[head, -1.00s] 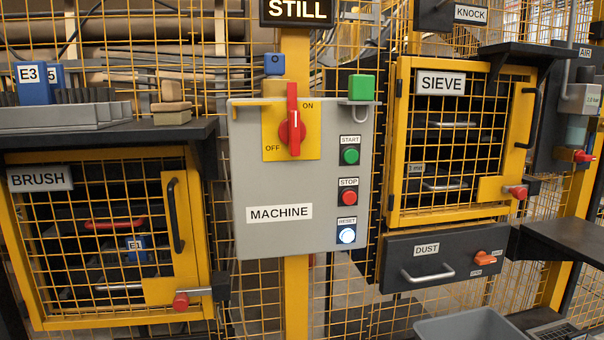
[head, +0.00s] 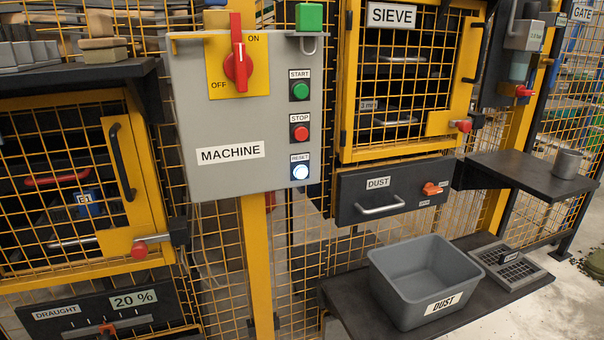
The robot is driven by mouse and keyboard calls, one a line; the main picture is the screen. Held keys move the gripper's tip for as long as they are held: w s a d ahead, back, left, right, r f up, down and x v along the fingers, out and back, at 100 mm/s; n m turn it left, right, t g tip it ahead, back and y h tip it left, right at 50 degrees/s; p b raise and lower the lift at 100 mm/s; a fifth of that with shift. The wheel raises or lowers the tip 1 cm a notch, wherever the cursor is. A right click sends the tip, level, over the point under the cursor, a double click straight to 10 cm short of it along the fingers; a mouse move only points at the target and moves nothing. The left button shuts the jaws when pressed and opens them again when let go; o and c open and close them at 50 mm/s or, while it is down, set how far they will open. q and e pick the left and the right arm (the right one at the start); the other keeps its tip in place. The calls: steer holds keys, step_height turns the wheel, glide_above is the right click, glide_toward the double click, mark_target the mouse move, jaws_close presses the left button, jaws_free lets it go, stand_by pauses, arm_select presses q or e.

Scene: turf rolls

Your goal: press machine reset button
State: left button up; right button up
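The reset button (head: 300,172) is a round white, lit button under a RESET label, at the lower right of the grey MACHINE panel (head: 225,125). Above it on the panel are the red stop button (head: 301,134) and the green start button (head: 301,91). A red rotary switch (head: 238,66) on a yellow plate stands upright, its tip near ON. Neither of my grippers shows in the head view, and nothing covers the reset button.
A DUST drawer (head: 350,197) and the SIEVE cage door (head: 395,100) are right of the panel. Below, a grey DUST bin (head: 405,305) stands on a dark shelf (head: 350,308). A side shelf (head: 510,172) holds a grey cup (head: 567,163). A caged door (head: 120,250) is at left.

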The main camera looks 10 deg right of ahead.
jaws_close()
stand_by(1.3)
